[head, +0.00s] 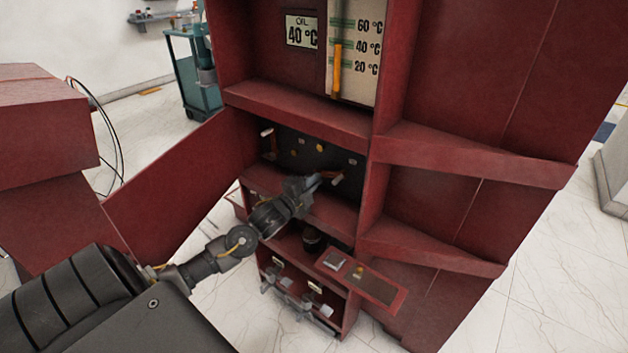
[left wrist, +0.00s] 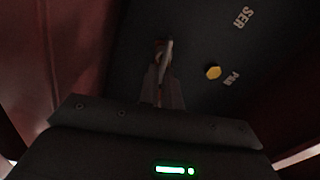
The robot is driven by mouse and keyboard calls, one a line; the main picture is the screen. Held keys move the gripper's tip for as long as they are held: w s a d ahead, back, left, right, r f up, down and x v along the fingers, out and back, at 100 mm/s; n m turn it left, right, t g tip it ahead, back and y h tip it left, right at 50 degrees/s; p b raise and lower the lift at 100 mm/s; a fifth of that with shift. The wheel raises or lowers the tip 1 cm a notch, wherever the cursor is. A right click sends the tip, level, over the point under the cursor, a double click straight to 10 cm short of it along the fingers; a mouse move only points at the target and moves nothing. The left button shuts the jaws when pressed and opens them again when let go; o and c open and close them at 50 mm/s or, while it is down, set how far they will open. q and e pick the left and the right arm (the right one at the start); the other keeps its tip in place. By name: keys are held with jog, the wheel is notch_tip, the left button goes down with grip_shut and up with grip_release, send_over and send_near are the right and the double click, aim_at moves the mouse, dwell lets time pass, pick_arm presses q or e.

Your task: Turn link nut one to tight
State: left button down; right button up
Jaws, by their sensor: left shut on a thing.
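The dark panel (head: 305,150) is set in a red cabinet, below the shelf with the oil gauge. My left gripper (head: 312,184) reaches into this bay from the left, its fingertips close to the panel. In the left wrist view the fingers (left wrist: 165,80) point at the panel (left wrist: 200,30) and are closed on a small reddish and pale piece (left wrist: 160,46), which looks like a link nut. The fingers hide most of it, so how far it is turned cannot be told. My right gripper is not in view.
A yellow knob (left wrist: 213,72) sits right of the fingers, beside the lettering "SER" and "PAR". Red cabinet walls and shelves (head: 300,115) close in around the arm. A red ledge (head: 375,285) juts out below.

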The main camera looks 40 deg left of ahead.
pick_arm(q)
jog(key=shift+f+m, duration=0.2)
jog(key=shift+m, duration=0.8)
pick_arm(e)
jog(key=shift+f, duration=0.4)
pick_arm(q)
jog(key=c, duration=1.6)
grip_release()
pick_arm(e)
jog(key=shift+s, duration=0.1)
pick_arm(q)
jog(key=s, duration=1.1)
jog(key=shift+d, duration=0.15)
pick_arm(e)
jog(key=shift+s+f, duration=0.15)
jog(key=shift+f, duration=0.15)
pick_arm(q)
jog(key=shift+w, duration=0.1)
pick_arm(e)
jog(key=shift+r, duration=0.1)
